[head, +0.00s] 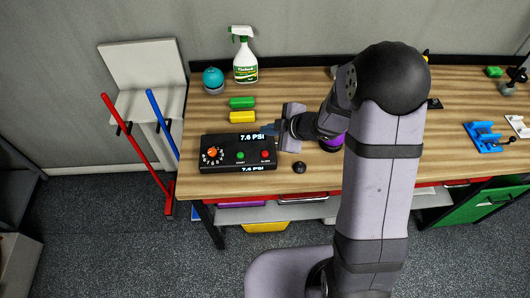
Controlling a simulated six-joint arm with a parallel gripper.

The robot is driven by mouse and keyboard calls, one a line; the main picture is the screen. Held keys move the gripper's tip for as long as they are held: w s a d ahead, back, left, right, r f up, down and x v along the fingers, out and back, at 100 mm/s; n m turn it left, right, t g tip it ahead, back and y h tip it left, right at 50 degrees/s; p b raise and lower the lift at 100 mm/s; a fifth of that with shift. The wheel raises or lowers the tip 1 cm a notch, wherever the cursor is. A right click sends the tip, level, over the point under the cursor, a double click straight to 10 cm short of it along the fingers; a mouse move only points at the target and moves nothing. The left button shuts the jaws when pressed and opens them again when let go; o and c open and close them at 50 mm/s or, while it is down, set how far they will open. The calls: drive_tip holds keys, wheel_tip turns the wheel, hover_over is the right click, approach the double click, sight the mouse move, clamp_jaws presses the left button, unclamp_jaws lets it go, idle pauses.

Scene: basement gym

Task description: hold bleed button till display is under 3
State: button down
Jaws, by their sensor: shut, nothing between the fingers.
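A black control box (222,162) lies on the wooden bench near its front left. An orange dial (212,153), a green button (240,155) and a red button (265,155) sit on its top; the small labels are hard to read. Its display (250,137) reads 7.6 PSI, and the same reading shows on its front edge. My gripper (270,130) is shut and empty, with its tips pointing left by the box's back right corner, just behind the red button in the picture. I see no contact with the red button; height is hard to judge.
Green (241,102) and yellow (242,117) blocks lie behind the box. A small black knob (299,167) lies right of the box. My arm hides the middle of the bench.

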drive_tip(key=shift+f, duration=0.15)
drive_tip(key=b, duration=0.7)
hover_over(265, 154)
drive_tip(key=f, duration=0.4)
drive_tip(key=d+f, duration=0.1)
drive_tip(key=f, duration=0.1)
drive_tip(key=shift+s+f, duration=0.1)
drive_tip(key=shift+s, duration=0.2)
drive_tip(key=shift+f+b, duration=0.9)
drive_tip(key=shift+f, duration=0.3)
drive_tip(key=shift+f, duration=0.2)
idle(0.4)
drive_tip(key=shift+f, duration=0.25)
drive_tip(key=shift+f+b, duration=0.45)
drive_tip(key=shift+b, duration=0.15)
idle(3.5)
